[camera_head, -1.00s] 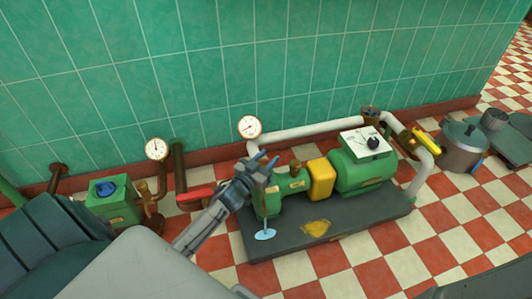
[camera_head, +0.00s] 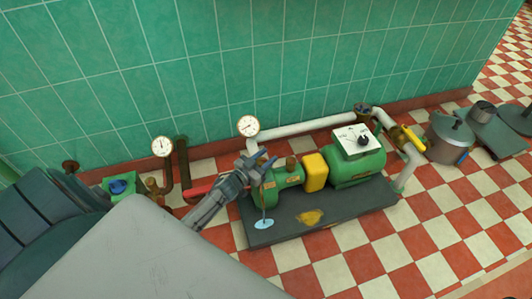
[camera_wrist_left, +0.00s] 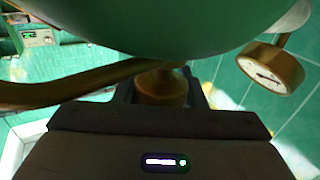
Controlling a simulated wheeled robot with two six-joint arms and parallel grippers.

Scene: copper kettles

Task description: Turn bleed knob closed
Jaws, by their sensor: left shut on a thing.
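The green pump (camera_head: 283,186) stands on a dark base plate (camera_head: 350,214) on the floor. My left gripper (camera_head: 257,166) is at the left end of the pump. In the left wrist view a brass knob (camera_wrist_left: 160,88) sits between the fingers, below a large green rounded body (camera_wrist_left: 175,25). The gripper is shut on this knob, which appears to be the bleed knob. The gripper hides the knob in the head view. A thin stream runs down below it to a light-blue puddle (camera_head: 264,224) on the base plate. My right gripper is not in view.
A pressure gauge (camera_head: 248,126) stands behind the gripper, another (camera_head: 162,146) further left. A red lever (camera_head: 198,192) lies left of the pump. A yellow coupling guard (camera_head: 315,172), green motor (camera_head: 355,167) and white pipe (camera_head: 305,128) are to the right. Checkered floor (camera_head: 370,265) in front is clear.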

